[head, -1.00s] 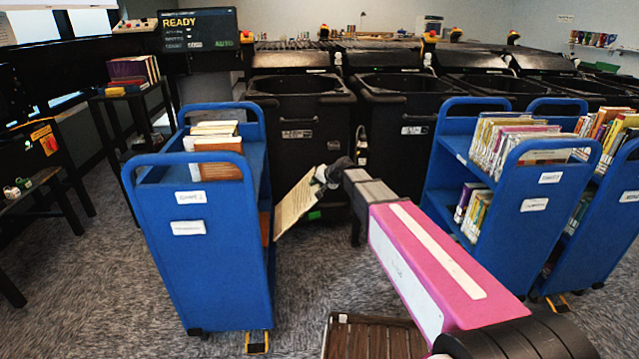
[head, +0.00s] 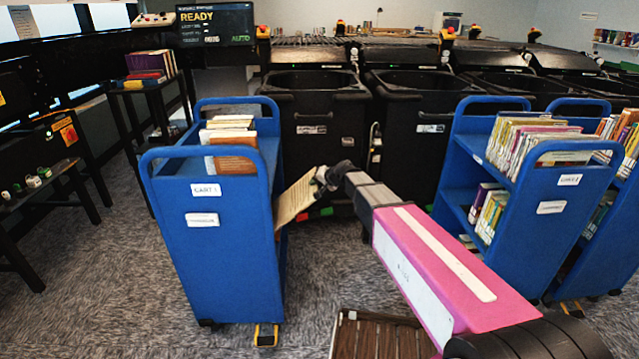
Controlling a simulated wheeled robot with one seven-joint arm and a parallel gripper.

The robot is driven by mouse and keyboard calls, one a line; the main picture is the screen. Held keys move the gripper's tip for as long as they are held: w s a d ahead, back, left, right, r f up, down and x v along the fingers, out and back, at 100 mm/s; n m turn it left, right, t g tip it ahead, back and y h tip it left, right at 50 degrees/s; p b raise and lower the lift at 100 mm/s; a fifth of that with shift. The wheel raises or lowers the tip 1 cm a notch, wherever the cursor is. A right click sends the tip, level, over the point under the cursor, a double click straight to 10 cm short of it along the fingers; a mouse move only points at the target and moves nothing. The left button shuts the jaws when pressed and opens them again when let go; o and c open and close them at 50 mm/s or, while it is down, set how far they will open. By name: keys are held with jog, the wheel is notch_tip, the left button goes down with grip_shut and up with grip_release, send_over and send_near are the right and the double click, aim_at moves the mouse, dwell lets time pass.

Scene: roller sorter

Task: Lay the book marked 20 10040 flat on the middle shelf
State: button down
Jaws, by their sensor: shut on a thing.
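My gripper (head: 322,178) is shut on a tan book (head: 296,198), held tilted at the right side of the left blue cart (head: 208,255). The mark on the book is too small to read. The book's lower left edge reaches the cart's open side; I cannot tell whether it touches a shelf. The cart's end panel and side hide most of its middle shelf. Several books (head: 232,140) stand on the cart's top shelf.
Blue carts full of books (head: 530,140) stand at the right. Black bins (head: 318,125) line the back. A dark stool with books (head: 150,63) stands at the left. A brown slatted surface (head: 375,335) lies below my arm.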

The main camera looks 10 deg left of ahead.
jog(key=s+a+f+m+y, duration=0.1)
jog(key=a+f+y, duration=0.2)
jog(key=f, duration=0.6)
jog(key=s+a+f+m+y, duration=0.1)
jog(key=a+f+y, duration=0.3)
jog(key=a+f, duration=0.4)
jog(key=shift+s+f+m+t, duration=0.3)
jog(key=shift+f+m+t, duration=0.15)
jog(key=shift+m, duration=0.35)
dwell(1.3)
dwell(0.4)
jog(key=c, duration=1.1)
grip_release()
jog(key=shift+f, duration=0.1)
jog(key=shift+d, duration=0.1)
jog(key=v, duration=1)
jog(key=shift+s+d, duration=0.15)
jog(key=shift+d, duration=0.2)
